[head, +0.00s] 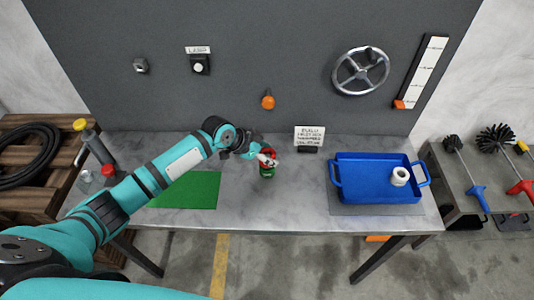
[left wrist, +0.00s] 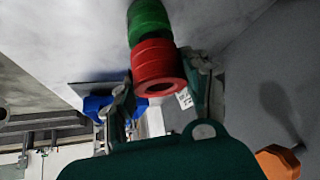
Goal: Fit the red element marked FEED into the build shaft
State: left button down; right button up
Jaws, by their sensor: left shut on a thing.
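A red ring-shaped element (head: 270,159) is between the fingers of my left gripper (head: 262,155), which is shut on it. The red element (left wrist: 158,72) shows with its round end opening towards the left wrist camera; I cannot read any FEED mark. A green cylindrical element (head: 267,174) stands on the grey table directly below the red one. In the left wrist view the green element (left wrist: 149,22) lines up with the red one, and the two look touching or nearly so. No bare shaft shows; it may be hidden inside them. My right gripper is not in view.
A blue tray (head: 345,187) with a white ring (head: 399,176) stands to the right. A small sign (head: 309,135) stands behind the elements. A green mat (head: 190,192) lies at left, partly under my arm. An orange knob (head: 268,100) is on the back panel.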

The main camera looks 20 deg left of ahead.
pick_arm(q)
jog(key=shift+f+b, duration=0.45)
jog(key=shift+f, duration=0.25)
jog(key=c, duration=0.5)
grip_release()
jog(key=shift+c, duration=0.2)
jog(key=shift+s+f, duration=0.1)
jog(key=v, duration=1.2)
